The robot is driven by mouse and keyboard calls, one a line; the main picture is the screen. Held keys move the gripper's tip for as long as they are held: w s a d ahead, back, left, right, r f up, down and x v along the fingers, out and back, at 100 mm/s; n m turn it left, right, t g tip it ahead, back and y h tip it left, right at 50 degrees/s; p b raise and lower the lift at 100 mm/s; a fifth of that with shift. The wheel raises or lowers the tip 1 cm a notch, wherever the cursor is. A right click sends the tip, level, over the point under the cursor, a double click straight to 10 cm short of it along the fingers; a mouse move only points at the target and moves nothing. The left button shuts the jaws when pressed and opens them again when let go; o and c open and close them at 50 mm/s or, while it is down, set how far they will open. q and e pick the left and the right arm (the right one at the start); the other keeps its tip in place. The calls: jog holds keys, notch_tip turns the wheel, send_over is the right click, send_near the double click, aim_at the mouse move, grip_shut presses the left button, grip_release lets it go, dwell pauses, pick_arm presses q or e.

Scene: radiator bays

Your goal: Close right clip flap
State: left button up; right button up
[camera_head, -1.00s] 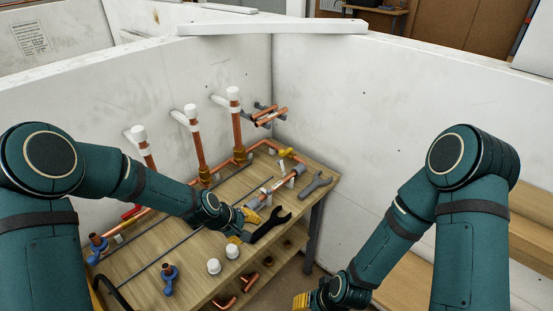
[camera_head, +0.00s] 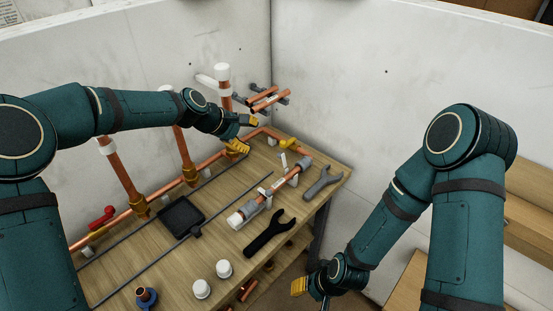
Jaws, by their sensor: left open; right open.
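A short copper pipe with grey-white fittings (camera_head: 283,184) lies across white clips on the workbench. A small white upright piece (camera_head: 283,160), which looks like a raised clip flap, stands beside its far end. On the wall corner, two short copper pipes (camera_head: 264,100) sit in grey clips (camera_head: 283,91); I cannot tell whether a flap there is open. My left gripper (camera_head: 247,134) is open and empty, its yellow fingertips spread above the bench's back edge, below the wall clips and left of the white piece. My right gripper (camera_head: 307,288) is open, low beside the bench's right front, away from the clips.
Vertical copper pipes (camera_head: 184,153) rise along the back. A yellow valve handle (camera_head: 289,143) is near the corner.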

aim_at(278, 155)
pick_arm(q)
jog(key=b+x, duration=0.1)
jog(key=x, duration=0.4)
jog(key=b+x, duration=0.1)
jog(key=x, duration=0.4)
jog(key=s+f+b+x, duration=0.1)
jog(key=x, duration=0.4)
jog(key=shift+a+f, duration=0.15)
jog(key=shift+a, duration=0.2)
pick_arm(e)
jog(key=f, duration=0.4)
jog(key=shift+s+f, duration=0.15)
jog(key=shift+s, duration=0.05)
pick_arm(q)
jog(key=shift+c, duration=0.4)
grip_shut()
